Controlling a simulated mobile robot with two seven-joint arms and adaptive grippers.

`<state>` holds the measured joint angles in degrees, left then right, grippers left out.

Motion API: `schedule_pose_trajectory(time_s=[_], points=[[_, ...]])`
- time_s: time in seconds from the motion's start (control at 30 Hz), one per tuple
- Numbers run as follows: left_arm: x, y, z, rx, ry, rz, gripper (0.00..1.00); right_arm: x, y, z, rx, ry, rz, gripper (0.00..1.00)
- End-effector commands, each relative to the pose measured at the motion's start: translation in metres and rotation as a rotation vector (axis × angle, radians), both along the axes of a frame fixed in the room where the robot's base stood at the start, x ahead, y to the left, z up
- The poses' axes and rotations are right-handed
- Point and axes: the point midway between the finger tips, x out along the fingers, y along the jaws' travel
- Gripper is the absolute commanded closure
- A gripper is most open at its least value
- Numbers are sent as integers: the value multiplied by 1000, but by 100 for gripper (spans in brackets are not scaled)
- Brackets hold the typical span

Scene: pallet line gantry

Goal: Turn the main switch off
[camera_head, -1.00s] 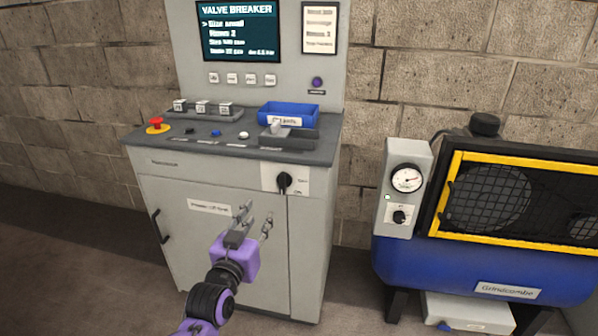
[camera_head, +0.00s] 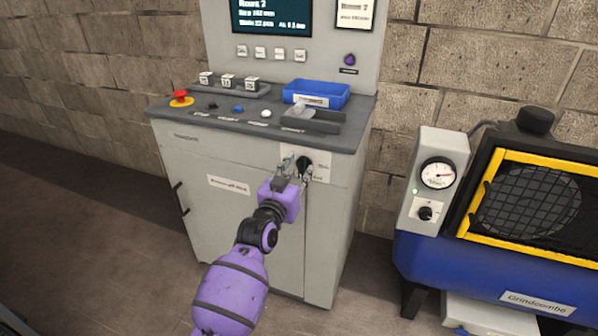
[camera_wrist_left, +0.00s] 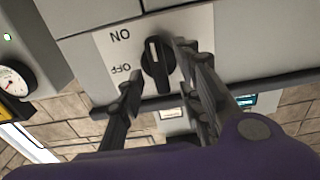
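The main switch is a black rotary knob (camera_head: 303,163) on a pale plate (camera_head: 321,160) at the upper front of the grey cabinet. In the left wrist view the knob (camera_wrist_left: 158,72) has a white mark, and the words ON and OFF show on the plate (camera_wrist_left: 112,50) beside it, upside down. My left gripper (camera_head: 297,170) is at the switch. In the left wrist view its fingers (camera_wrist_left: 161,68) are open, one on each side of the knob; I cannot tell whether they touch it. My right gripper is out of view.
The cabinet's worktop (camera_head: 215,115) overhangs above the switch, with a red stop button (camera_head: 180,97), several small buttons and a blue bin (camera_head: 316,94).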

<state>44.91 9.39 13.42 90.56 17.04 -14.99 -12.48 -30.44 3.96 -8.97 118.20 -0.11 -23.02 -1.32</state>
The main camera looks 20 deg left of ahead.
Motion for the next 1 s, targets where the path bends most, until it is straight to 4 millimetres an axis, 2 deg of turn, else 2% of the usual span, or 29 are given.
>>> schedule_pose_trajectory(time_s=[0.3,0.57,1.0], points=[[4,0,0,0,0,0,67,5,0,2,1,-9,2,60],[4,0,0,0,0,0,100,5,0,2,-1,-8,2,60],[4,0,1,-54,3,1,100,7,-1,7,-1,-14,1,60]])
